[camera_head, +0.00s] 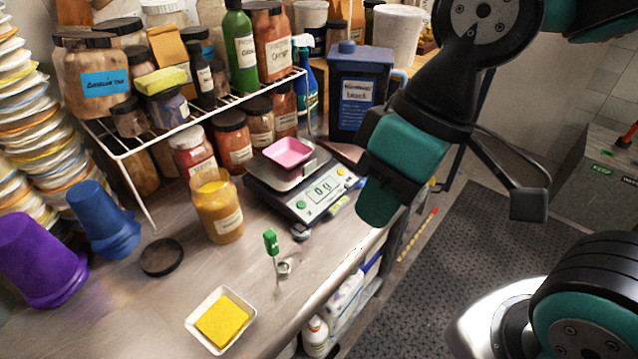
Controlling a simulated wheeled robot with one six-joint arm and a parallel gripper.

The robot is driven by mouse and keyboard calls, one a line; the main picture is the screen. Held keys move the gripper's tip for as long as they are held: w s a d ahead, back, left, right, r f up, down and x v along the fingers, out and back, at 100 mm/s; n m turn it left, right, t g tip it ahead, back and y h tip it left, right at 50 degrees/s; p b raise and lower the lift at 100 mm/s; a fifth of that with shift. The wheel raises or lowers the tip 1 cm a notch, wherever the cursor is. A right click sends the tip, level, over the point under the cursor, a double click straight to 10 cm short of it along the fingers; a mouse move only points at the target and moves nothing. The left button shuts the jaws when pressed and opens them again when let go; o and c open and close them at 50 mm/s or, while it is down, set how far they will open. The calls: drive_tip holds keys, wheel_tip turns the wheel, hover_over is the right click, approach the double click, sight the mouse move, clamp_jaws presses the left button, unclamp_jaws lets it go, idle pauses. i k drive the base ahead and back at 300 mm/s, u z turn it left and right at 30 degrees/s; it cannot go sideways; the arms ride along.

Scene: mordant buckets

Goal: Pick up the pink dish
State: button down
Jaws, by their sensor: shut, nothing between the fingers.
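The pink dish (287,152) is a small, shallow square dish, and it looks empty. My gripper (378,207) has teal and black parts and hangs to the right of the scale, nearer the camera. It is shut and empty, apart from the dish. The dish's top is in plain view.
A dark blue bottle (356,92) stands behind the scale, and a wire rack (153,147) with jars is behind left. A yellow-filled jar (217,205) is left of the scale.

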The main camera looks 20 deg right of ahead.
sight(288, 153)
drive_tip(key=u, duration=0.05)
drive_tip(key=k, duration=0.5)
drive_tip(key=z, duration=0.95)
drive_tip(key=i, duration=0.35)
drive_tip(key=u, duration=1.1)
drive_tip(key=i, duration=0.5)
drive_tip(key=u, duration=0.05)
